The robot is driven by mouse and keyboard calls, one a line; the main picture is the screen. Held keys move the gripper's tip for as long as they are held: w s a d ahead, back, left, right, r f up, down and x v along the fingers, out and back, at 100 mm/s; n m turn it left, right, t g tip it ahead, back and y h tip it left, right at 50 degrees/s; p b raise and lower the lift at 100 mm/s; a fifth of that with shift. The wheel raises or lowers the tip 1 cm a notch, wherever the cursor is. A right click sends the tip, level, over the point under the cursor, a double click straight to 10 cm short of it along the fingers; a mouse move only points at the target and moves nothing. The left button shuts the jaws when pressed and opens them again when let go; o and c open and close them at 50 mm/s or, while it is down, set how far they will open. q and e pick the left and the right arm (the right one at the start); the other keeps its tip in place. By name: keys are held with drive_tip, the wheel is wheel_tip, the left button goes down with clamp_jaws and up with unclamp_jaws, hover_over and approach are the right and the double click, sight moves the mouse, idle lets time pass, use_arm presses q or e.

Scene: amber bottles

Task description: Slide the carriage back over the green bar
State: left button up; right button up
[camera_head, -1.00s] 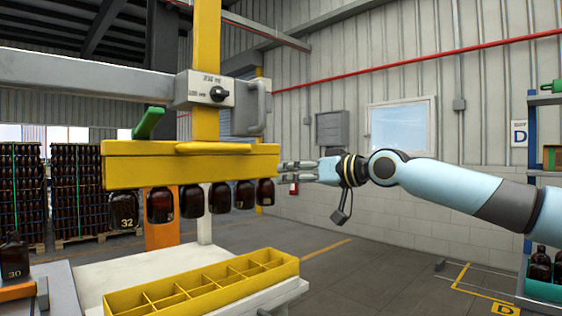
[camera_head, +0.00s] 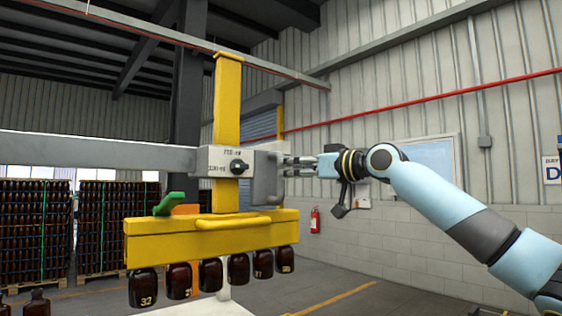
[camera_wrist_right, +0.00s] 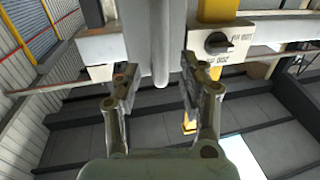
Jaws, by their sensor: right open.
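The carriage (camera_head: 216,160) is a pale grey block with a black knob, sitting on a horizontal grey beam (camera_head: 90,151) and around a yellow post (camera_head: 228,95). Its grey handle (camera_head: 264,176) is on its right side. My right gripper (camera_head: 288,166) is at that handle from the right, open. In the right wrist view the handle (camera_wrist_right: 156,45) stands between the two spread fingers, with a gap seen on both sides. A green piece (camera_head: 172,205) shows at the left above the yellow head; I cannot tell whether it is the green bar. My left gripper is out of view.
The yellow head (camera_head: 200,240) hangs below the post with several amber bottles (camera_head: 210,273) under it. Stacked bottle pallets (camera_head: 100,225) stand at the left. A red fire extinguisher (camera_head: 314,220) is on the back wall. The space under my right arm looks clear.

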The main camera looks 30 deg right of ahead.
sight(279, 190)
drive_tip(key=shift+p+x, duration=0.7)
drive_tip(key=shift+x, duration=1.4)
drive_tip(key=shift+c, duration=0.3)
clamp_jaws()
drive_tip(key=shift+w+a+f, duration=0.1)
drive_tip(key=shift+w+f, duration=0.15)
